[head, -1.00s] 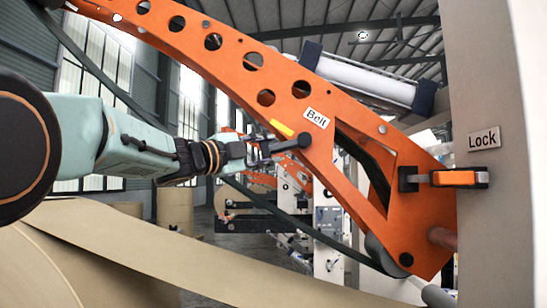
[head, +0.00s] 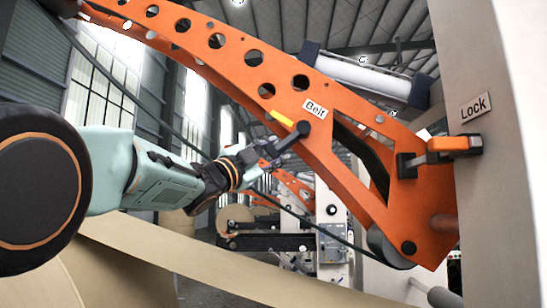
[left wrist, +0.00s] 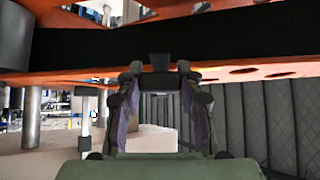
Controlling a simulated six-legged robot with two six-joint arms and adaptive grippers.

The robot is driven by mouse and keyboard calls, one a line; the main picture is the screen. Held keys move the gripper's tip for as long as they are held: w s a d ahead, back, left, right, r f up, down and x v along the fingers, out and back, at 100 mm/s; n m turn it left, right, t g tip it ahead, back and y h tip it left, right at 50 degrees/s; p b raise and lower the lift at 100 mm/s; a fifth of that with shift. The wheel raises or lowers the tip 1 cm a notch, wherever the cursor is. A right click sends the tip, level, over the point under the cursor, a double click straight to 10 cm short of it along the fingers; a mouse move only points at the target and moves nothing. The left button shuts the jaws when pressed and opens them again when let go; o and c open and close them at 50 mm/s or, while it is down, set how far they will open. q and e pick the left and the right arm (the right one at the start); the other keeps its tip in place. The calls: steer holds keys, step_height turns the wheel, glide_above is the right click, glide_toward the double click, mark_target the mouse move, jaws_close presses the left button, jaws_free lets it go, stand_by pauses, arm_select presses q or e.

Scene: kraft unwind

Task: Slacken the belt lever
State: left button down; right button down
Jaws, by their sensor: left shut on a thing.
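The belt lever (head: 289,139) is a short black bar on the orange arm (head: 350,165), by the white "Belt" label (head: 315,108) and a yellow mark (head: 281,117). It slopes down and left from its round black pivot. My left gripper (head: 264,157) comes in from the left and is shut on the lever's lower-left end. In the left wrist view, the two fingers of my left gripper (left wrist: 157,100) reach up to a black block (left wrist: 159,67) below the orange arm; the contact is partly hidden. My right gripper is not in view.
A beige column (head: 445,80) on the right carries the "Lock" label (head: 474,107) and an orange-and-black lock handle (head: 454,145). A brown paper web (head: 215,265) runs below my left arm. A white roller (head: 362,80) lies behind the orange arm.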

arm_select(q)
steer(key=shift+w+f, duration=0.15)
steer(key=shift+f, duration=0.25)
steer(key=c, duration=1.3)
jaws_free()
steer(key=o, duration=0.5)
steer(key=shift+s+a+r, duration=0.3)
steer(key=shift+s+a, duration=0.05)
steer(key=shift+s, duration=0.05)
steer(key=shift+c, duration=0.2)
steer(key=shift+w+d, duration=0.2)
steer(key=shift+d, duration=0.1)
steer(key=v, duration=1.2)
steer(key=shift+s, duration=0.1)
steer(key=shift+f, duration=0.1)
